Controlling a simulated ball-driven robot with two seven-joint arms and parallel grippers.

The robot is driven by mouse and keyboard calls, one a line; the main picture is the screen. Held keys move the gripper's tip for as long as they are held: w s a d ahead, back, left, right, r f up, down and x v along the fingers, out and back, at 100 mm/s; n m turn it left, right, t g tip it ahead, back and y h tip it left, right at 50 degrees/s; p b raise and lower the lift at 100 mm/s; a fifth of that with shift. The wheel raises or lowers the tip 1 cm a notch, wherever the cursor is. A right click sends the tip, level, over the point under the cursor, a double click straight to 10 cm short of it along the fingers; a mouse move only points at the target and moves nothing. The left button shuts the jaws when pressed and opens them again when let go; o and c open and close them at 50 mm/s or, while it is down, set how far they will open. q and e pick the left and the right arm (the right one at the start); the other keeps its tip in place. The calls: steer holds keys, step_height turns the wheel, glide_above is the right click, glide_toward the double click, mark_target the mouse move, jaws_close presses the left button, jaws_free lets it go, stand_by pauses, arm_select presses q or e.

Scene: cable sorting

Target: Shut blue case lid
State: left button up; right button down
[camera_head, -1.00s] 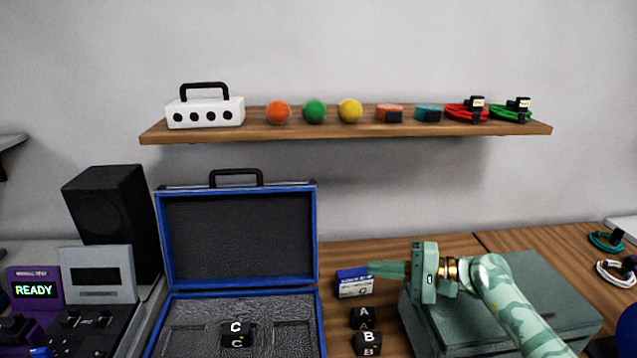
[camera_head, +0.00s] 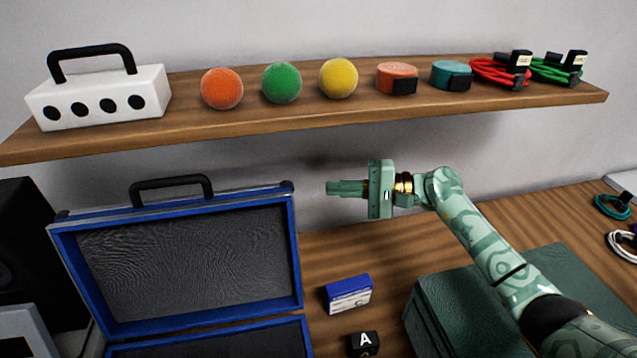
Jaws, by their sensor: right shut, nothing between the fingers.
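The blue case (camera_head: 210,338) stands open on the table at the lower left. Its lid (camera_head: 185,262) is raised upright, with a dark textured lining, a blue rim and a black handle (camera_head: 171,187) on top. Only the back strip of the case's base shows; the rest is below the picture. My right gripper (camera_head: 332,188) is shut and empty. It is in the air to the right of the lid's upper right corner, apart from it, with its fingers pointing left. My left gripper is not in view.
A wooden shelf (camera_head: 300,118) with a white box (camera_head: 99,98), balls and cables runs above the lid. A small blue-and-white box (camera_head: 348,294) and a black block marked A (camera_head: 364,344) lie right of the case. A green case (camera_head: 450,310) stands under my right arm.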

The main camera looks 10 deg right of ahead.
steer(key=s+a+p, duration=0.1)
steer(key=a+p, duration=0.1)
steer(key=a, duration=0.6)
steer(key=shift+a+r, duration=0.2)
steer(key=shift+a, duration=0.1)
steer(key=shift+s, duration=0.1)
steer(key=shift+a, duration=0.1)
